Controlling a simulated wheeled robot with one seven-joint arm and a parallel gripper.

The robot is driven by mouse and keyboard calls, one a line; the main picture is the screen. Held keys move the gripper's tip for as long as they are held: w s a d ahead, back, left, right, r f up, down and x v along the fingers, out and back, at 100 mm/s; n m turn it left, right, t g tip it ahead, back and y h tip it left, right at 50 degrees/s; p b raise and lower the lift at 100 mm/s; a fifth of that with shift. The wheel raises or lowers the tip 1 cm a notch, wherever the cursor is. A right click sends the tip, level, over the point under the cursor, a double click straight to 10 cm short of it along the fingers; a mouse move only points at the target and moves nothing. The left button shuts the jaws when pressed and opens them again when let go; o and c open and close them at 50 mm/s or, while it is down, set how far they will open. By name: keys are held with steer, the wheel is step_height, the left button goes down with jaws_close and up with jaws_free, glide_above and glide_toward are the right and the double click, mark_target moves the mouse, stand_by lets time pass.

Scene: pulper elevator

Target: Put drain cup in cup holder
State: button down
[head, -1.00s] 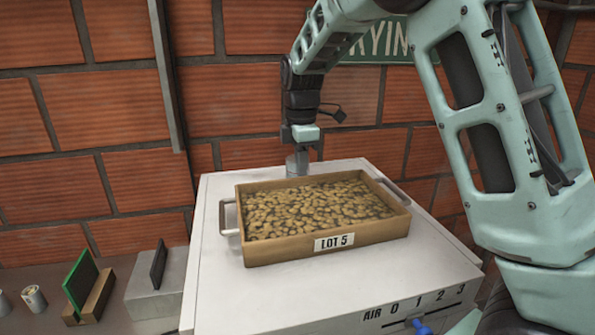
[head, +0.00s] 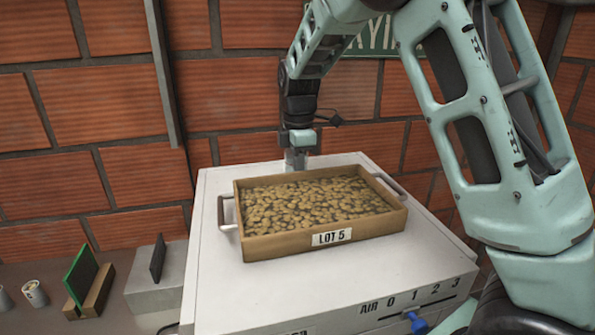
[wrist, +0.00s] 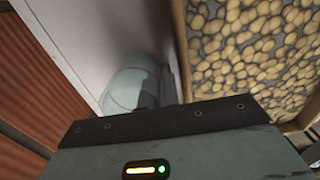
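My gripper (head: 296,162) points down behind the far edge of the wooden tray, over the back of the white cabinet. Its fingertips are small and partly hidden by the tray in the head view. In the wrist view a pale grey-green rounded shape (wrist: 130,88) lies just beyond the gripper body, beside the tray; I cannot tell whether it is the drain cup or part of my fingers. Whether the fingers are apart or closed on it is unclear. I cannot make out a cup holder in either view.
A wooden tray of beans marked LOT 5 (head: 270,246) with metal handles sits on the white cabinet (head: 225,295). A small light can (head: 35,294), a green panel in a wooden stand (head: 82,275) and a grey block (head: 160,292) stand at left. A brick wall (head: 120,105) rises close behind.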

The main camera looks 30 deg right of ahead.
step_height(320, 180, up, 9)
steer(key=shift+f+b, duration=0.2)
steer(key=shift+b, duration=0.85)
steer(key=shift+f+b, duration=0.7)
steer(key=shift+b, duration=0.45)
steer(key=shift+r, duration=0.15)
